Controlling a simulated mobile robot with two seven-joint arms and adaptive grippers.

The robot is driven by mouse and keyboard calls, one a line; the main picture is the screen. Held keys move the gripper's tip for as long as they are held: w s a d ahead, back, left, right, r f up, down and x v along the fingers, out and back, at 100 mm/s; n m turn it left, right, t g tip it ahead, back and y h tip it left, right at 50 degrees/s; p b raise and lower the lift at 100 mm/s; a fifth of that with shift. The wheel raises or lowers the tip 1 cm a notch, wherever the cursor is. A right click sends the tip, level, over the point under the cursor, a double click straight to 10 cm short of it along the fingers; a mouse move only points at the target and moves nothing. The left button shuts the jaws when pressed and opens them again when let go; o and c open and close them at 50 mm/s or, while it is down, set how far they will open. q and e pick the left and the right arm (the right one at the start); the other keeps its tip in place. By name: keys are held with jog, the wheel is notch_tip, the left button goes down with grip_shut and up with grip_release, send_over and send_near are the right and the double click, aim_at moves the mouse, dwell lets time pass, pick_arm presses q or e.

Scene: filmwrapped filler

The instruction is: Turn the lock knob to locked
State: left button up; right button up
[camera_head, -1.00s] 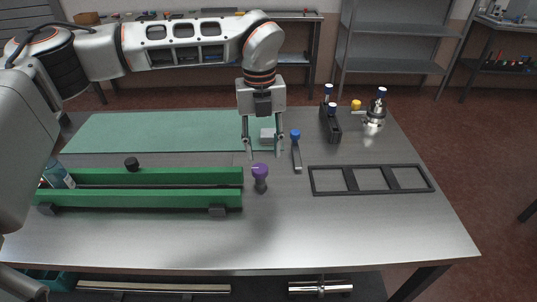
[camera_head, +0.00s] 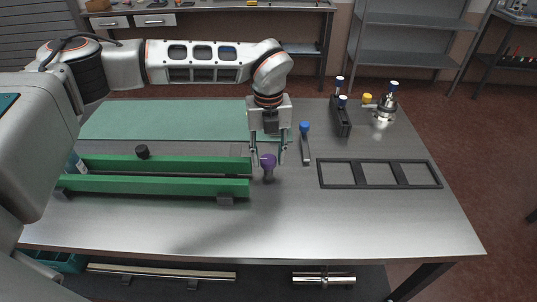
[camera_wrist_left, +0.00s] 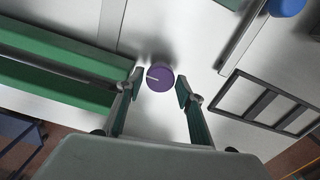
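The purple knob (camera_head: 268,161) stands upright on a grey stem on the steel table, just right of the green rails' end. It also shows from above in the left wrist view (camera_wrist_left: 160,82), with a white line running from near its centre to its left edge. I take it as the lock knob; no lock markings are readable. My left gripper (camera_head: 270,163) points down with its fingers on either side of the knob. The left wrist view shows the gripper (camera_wrist_left: 160,86) open, with a gap at each side of the knob. My right gripper is not in view.
Green rails (camera_head: 160,186) lie left of the knob. A blue-topped lever (camera_head: 305,145) is close behind at right, and a dark three-opening frame (camera_head: 354,185) lies to the right. A black block with blue-topped posts (camera_head: 342,118) stands farther back. The front table strip is clear.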

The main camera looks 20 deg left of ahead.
pick_arm(q)
jog(key=c, duration=0.8)
